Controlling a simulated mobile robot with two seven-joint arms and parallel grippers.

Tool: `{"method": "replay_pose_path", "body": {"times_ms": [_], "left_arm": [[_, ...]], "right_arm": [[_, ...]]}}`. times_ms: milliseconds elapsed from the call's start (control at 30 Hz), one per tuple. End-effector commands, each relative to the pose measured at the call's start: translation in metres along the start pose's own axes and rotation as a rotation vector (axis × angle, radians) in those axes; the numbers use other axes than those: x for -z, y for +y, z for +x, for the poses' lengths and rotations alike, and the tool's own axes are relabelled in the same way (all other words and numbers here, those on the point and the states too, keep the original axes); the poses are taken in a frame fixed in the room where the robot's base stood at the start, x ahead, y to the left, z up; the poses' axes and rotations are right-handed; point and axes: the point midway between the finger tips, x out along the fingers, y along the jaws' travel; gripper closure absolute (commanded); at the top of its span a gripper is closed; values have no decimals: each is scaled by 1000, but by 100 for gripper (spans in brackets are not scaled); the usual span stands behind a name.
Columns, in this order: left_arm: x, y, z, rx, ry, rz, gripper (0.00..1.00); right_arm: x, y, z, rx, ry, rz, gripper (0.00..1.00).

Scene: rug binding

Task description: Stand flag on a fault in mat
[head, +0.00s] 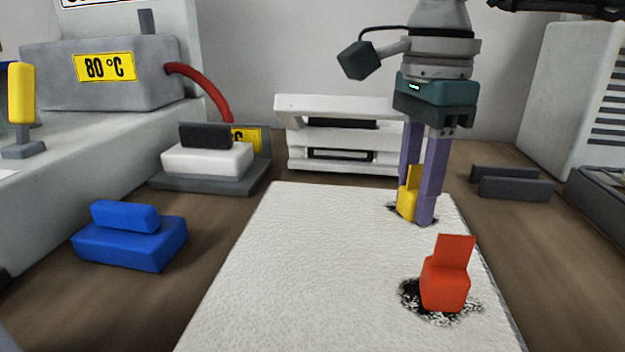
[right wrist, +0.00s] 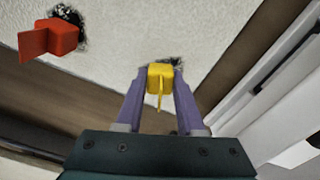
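The pale textured mat (head: 300,260) lies on the brown table. A yellow flag (head: 406,204) stands at the dark far fault (head: 433,222) near the mat's back right. My right gripper (head: 417,205) points down with its purple fingers on both sides of the yellow flag, seemingly shut on it. The right wrist view shows the yellow flag (right wrist: 160,78) between the fingertips, with part of the fault (right wrist: 176,62) beside it. A red flag (head: 445,287) stands upright on the nearer dark fault (head: 412,292). My left gripper is not in view.
A blue block with a handle (head: 130,240) sits left of the mat. Behind it is a white and grey block (head: 207,160). A white rack (head: 345,155) stands behind the mat; a dark grey holder (head: 515,187) lies to the right. The mat's left half is clear.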

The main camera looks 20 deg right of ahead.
Motion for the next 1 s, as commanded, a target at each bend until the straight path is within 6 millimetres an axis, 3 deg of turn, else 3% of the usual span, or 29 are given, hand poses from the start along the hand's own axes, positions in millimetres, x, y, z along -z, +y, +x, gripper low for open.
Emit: {"method": "replay_pose_path", "body": {"times_ms": [33, 267, 600, 1000], "left_arm": [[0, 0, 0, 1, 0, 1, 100], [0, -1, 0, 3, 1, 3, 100], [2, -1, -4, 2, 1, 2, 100], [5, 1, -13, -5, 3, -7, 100]], "right_arm": [[0, 0, 0, 0, 0, 0, 58], [0, 0, 0, 0, 0, -1, 34], [0, 0, -9, 1, -1, 0, 34], [-1, -1, -93, 4, -2, -1, 34]]}}
